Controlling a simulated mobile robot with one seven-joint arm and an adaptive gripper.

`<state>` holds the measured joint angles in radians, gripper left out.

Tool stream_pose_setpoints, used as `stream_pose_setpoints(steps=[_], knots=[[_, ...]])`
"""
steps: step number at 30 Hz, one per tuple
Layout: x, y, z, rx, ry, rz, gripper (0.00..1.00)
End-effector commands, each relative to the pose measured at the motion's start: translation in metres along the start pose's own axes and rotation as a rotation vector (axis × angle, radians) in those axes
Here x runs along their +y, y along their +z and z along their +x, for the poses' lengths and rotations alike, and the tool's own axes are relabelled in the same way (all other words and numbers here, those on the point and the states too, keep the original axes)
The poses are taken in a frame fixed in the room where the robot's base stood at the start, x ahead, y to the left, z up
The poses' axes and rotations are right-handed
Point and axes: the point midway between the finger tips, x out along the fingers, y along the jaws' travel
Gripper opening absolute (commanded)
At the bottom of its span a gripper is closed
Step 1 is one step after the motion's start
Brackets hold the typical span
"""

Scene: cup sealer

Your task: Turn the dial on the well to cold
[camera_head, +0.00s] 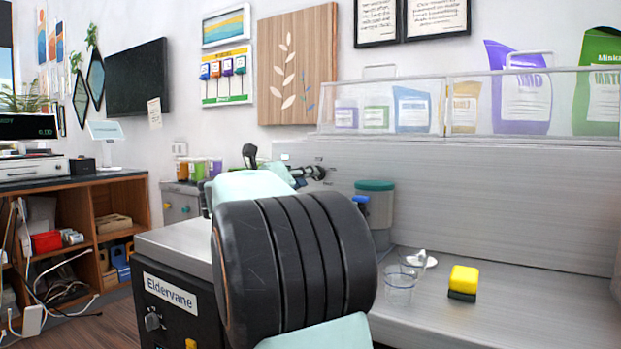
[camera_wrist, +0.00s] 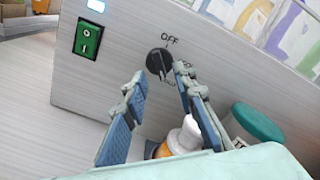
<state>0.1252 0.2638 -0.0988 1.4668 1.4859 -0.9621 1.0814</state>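The black dial (camera_wrist: 160,62) is on a grey metal panel in the wrist view, with "OFF" printed above it. Smaller lettering shows at its lower right, partly behind a finger, and I cannot read it. Where the dial points is unclear. My gripper (camera_wrist: 159,84) is open, its two fingers apart with nothing between them. Its tips show just below and on either side of the dial; whether they touch it I cannot tell. The metal well (camera_head: 480,190) runs along the back of the counter there.
A green switch (camera_wrist: 87,40) is left of the dial. A white-topped bottle (camera_wrist: 183,138) and a teal-lidded container (camera_wrist: 258,122) stand close by my right finger. A clear cup (camera_head: 400,287) and a yellow sponge (camera_head: 464,279) are on the counter; its right front is clear.

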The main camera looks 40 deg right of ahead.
Motion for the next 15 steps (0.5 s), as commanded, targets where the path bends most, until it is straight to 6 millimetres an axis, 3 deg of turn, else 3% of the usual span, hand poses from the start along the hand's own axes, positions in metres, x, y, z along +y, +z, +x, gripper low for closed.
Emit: stream_pose_setpoints(steps=[7,15], knots=[[0.001,0.001,-0.055,-0.003,0.004,0.000,0.25],[0.000,0.000,-0.085,0.000,0.001,0.001,0.25]])
